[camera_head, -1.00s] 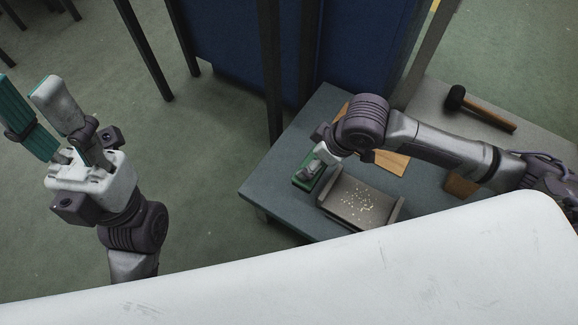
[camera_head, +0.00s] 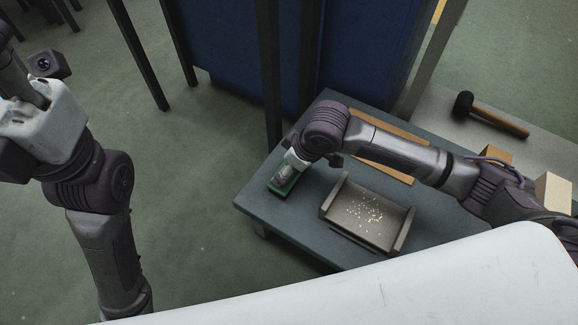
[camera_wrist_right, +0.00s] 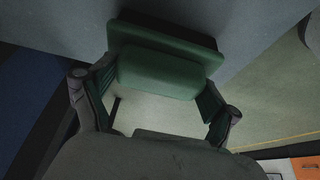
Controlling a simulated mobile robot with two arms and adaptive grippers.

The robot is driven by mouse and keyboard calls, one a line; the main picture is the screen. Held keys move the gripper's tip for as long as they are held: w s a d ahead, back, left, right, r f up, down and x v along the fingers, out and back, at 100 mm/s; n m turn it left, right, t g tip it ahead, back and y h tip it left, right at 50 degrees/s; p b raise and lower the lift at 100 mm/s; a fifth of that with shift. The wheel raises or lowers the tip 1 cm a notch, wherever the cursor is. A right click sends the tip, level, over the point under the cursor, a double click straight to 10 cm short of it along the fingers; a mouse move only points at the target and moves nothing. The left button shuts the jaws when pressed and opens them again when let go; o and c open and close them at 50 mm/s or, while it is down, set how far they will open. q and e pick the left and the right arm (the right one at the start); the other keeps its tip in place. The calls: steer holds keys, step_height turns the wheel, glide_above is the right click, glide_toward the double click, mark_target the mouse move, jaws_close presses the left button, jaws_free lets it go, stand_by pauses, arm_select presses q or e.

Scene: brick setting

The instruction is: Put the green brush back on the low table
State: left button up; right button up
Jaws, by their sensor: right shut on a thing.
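The green brush (camera_head: 283,186) is at the left end of the low grey table (camera_head: 325,112). My right gripper (camera_head: 289,172) is shut on it from above. In the right wrist view the brush (camera_wrist_right: 160,73) lies between the two fingers (camera_wrist_right: 157,100), with its wider green part beyond them against the grey tabletop. I cannot tell whether its underside touches the table. My left gripper's body (camera_head: 45,122) is at the far left of the head view; its fingertips are out of the picture.
A grey tray (camera_head: 366,237) with pale bits in it stands on the table right of the brush. A wooden board (camera_head: 392,167) lies behind my right forearm. A mallet (camera_head: 492,113) and wooden blocks (camera_head: 553,190) are further right. A blue panel (camera_head: 235,50) and dark posts stand behind.

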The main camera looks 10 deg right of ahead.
steer(key=o, duration=0.9)
steer(key=shift+f, duration=0.1)
steer(key=shift+c, duration=0.2)
